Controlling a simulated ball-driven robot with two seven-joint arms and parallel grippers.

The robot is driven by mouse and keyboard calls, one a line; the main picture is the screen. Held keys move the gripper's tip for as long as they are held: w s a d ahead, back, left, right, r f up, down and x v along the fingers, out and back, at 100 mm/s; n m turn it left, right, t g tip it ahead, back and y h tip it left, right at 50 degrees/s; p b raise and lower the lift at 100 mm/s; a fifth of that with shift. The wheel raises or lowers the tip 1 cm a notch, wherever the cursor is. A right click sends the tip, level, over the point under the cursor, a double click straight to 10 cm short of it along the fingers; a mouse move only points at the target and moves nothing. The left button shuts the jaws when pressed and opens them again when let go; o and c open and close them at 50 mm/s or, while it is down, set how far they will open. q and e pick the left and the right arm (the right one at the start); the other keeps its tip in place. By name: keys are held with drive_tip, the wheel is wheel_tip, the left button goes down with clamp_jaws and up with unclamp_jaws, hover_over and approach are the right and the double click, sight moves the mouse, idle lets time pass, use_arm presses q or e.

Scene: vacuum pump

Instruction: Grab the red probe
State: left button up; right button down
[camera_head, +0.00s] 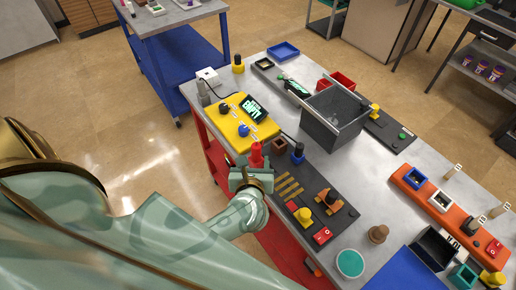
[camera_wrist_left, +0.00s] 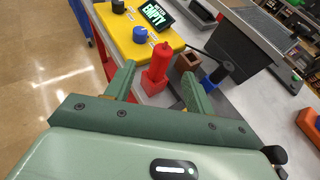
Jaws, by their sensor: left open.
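The red probe (camera_head: 257,155) stands upright at the near left edge of the work table, beside the yellow panel. It also shows in the left wrist view (camera_wrist_left: 158,68), with a thick square lower part and a narrower top. My left gripper (camera_head: 252,178) is open and right at the probe. In the left wrist view, the two green fingers (camera_wrist_left: 158,78) reach either side of the probe, with a gap visible on both sides. I cannot tell how deep the probe sits between them. My right gripper is not in view.
The yellow panel (camera_head: 232,116) with knobs and an "EMPTY" display lies just beyond the probe. A blue-and-black probe (camera_head: 298,153) and a brown square socket (camera_head: 279,144) stand close to its right. A dark grey bin (camera_head: 335,122) stands farther right.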

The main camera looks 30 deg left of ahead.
sight(256, 146)
use_arm(q)
drive_tip(key=x, duration=0.4)
drive_tip(key=shift+w+a+f, duration=0.1)
drive_tip(key=shift+w+a, duration=0.1)
drive_tip(key=x, duration=0.5)
drive_tip(key=shift+w+f, duration=0.3)
drive_tip(key=shift+s+d, duration=0.1)
drive_tip(key=c, duration=1.1)
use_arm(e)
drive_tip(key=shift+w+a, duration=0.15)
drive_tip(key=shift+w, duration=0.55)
